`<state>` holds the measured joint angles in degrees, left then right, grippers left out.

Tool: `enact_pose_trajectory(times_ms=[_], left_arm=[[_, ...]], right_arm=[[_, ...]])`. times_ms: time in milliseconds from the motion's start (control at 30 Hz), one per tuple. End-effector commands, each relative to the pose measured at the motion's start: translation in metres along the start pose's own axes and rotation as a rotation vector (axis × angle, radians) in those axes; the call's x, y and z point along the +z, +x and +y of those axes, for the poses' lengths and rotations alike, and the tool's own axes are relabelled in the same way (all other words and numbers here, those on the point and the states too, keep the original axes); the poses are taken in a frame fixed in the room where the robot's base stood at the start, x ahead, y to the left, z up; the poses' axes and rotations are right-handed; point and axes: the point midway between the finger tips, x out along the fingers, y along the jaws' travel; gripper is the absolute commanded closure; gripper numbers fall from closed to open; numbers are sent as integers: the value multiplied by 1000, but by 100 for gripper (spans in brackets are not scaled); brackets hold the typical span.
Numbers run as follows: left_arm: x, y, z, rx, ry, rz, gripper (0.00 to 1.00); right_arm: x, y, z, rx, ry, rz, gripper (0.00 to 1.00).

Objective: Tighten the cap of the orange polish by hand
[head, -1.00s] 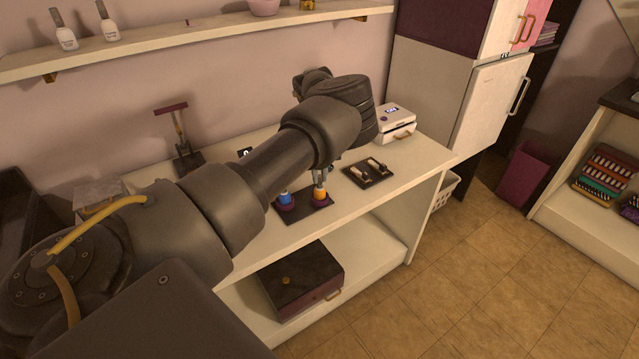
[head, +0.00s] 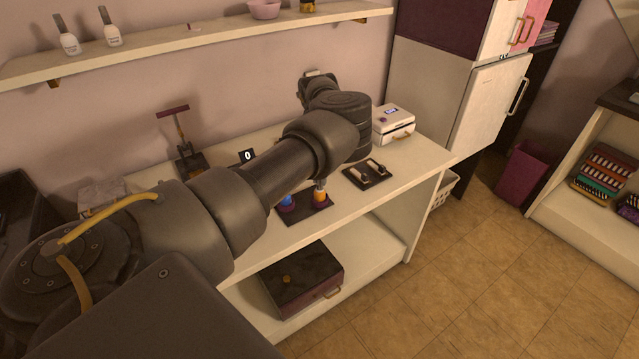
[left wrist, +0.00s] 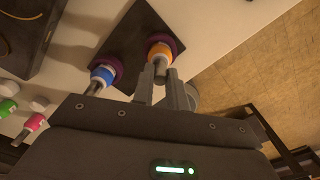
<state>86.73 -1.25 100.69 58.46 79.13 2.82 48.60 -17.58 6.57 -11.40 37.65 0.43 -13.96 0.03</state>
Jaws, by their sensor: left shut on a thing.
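The orange polish (head: 320,200) stands in a purple holder on a dark mat (head: 306,215) near the counter's front edge. It also shows in the left wrist view (left wrist: 160,50). My left gripper (left wrist: 160,73) is shut on its cap, with the two fingers on either side of it. In the head view my own arm hides most of that gripper. The blue polish (head: 286,203) stands in a purple holder to the left on the same mat, apart from the fingers; it also shows in the left wrist view (left wrist: 104,74). My right gripper is not in view.
A black tray (head: 367,174) with small light items lies right of the mat, and a white box-like device (head: 393,124) stands behind it. A small sign reading 0 (head: 247,156) and a stand (head: 184,145) are farther back. A dark box (head: 302,277) sits on the lower shelf.

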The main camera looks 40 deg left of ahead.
Motion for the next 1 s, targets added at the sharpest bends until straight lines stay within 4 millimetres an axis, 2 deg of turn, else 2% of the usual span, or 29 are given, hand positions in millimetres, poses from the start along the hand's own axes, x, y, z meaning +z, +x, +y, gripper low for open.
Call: enact_pose_trajectory(times_ms=[200, 467, 800, 1000], left_arm=[[0, 0, 0, 0, 49, -1, 100], [0, -1, 0, 0, 70, 0, 100], [0, -2, 0, 0, 374, 1, 100], [0, 0, 0, 0, 476, 1, 100]], right_arm=[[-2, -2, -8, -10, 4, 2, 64], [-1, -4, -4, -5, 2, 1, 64], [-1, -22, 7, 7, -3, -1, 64], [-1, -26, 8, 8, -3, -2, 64]])
